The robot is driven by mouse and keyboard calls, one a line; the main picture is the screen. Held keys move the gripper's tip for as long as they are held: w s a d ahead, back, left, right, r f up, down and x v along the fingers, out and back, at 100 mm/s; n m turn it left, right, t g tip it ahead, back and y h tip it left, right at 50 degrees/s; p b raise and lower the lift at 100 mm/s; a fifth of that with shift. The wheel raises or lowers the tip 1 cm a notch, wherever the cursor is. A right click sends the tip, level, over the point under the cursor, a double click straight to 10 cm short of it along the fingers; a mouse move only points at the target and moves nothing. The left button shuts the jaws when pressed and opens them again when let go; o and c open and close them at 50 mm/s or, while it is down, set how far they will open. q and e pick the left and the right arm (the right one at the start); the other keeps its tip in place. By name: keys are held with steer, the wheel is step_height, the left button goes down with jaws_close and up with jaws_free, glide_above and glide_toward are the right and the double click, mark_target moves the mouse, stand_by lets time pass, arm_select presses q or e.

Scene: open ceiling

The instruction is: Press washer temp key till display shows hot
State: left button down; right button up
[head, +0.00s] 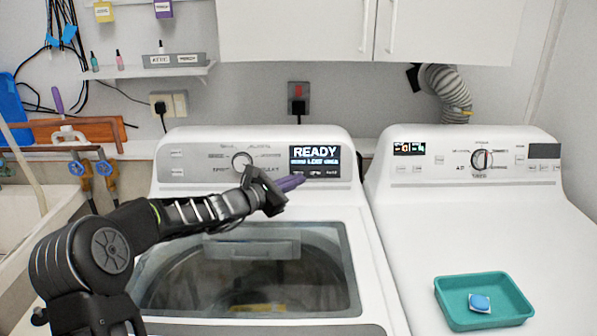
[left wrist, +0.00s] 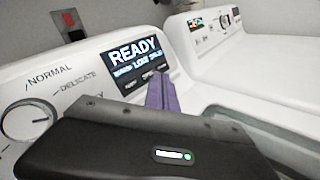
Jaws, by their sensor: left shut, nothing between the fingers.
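The washer (head: 360,250) stands in front of me with its control panel along the back. Its display (head: 315,160) shows READY in large letters, with a smaller line below that is hard to read except for a word like LOW. A row of small dark keys (head: 316,173) runs under the display. My left gripper (head: 297,182) is shut and empty, its purple fingers just below and left of the keys. In the left wrist view the purple fingertips (left wrist: 161,80) reach up to the lower edge of the display (left wrist: 137,62); contact cannot be told. My right gripper is not in view.
The washer's round knob (head: 241,160) is left of the display. A dryer (head: 400,230) stands on the right with a teal tray (head: 447,313) holding a blue and white item (head: 480,303). A sink (head: 35,215) is at the left. White cabinets (head: 300,30) hang above.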

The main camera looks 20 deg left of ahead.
arm_select(q)
steer(key=w, duration=0.1)
steer(key=w+a+f+p, duration=0.1)
steer(key=w, duration=0.1)
steer(key=w+a+p, duration=0.1)
steer(key=shift+w+a+f, duration=0.1)
steer(key=shift+w+f, duration=0.2)
steer(key=shift+f, duration=0.05)
steer(key=shift+w+a+f+p, duration=0.25)
steer(key=shift+w+f+p, duration=0.05)
steer(key=shift+w, duration=0.2)
stand_by(1.4)
steer(key=shift+w+a+f, duration=0.15)
steer(key=shift+w, duration=0.2)
steer(key=shift+w+a+f, duration=0.1)
steer(key=shift+w+a, duration=0.05)
steer(key=shift+w, duration=0.1)
stand_by(0.7)
steer(key=shift+s+b, duration=0.35)
steer(key=shift+b, duration=0.2)
steer(key=shift+s+d+r, duration=0.25)
steer(key=shift+s+d, duration=0.05)
